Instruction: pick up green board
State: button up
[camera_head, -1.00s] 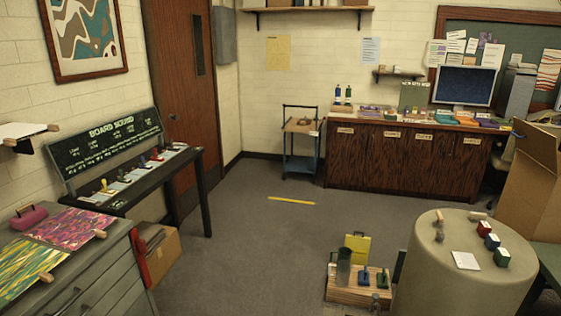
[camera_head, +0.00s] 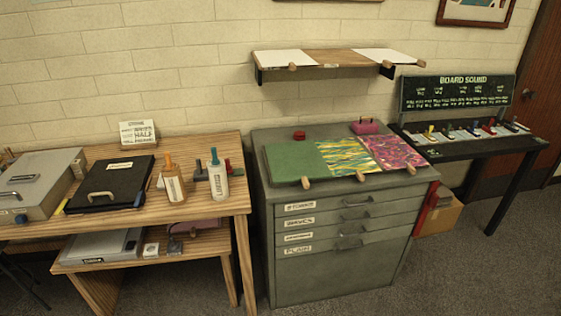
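A flat green board (camera_head: 293,161) lies on top of the grey drawer cabinet (camera_head: 325,240), at the left end of a row of boards. A wooden peg-like handle (camera_head: 305,182) sits at its front edge. A yellow-green marbled board (camera_head: 347,157) lies just right of it, and a pink marbled board (camera_head: 396,152) lies beyond that. My gripper is not in view.
A wooden table (camera_head: 235,200) with bottles (camera_head: 174,180), a black case (camera_head: 110,183) and a grey box (camera_head: 36,181) stands left of the cabinet. A wall shelf (camera_head: 330,58) hangs above. A black stand (camera_head: 470,148) is at right. Grey floor (camera_head: 485,265) is clear at front right.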

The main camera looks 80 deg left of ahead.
aim_at(303, 160)
jog(key=z, duration=0.5)
jog(key=k, duration=0.15)
jog(key=u, duration=2.55)
jog(key=k, duration=0.2)
jog(key=u, duration=0.95)
jog(key=i, duration=0.15)
jog(key=u, duration=0.45)
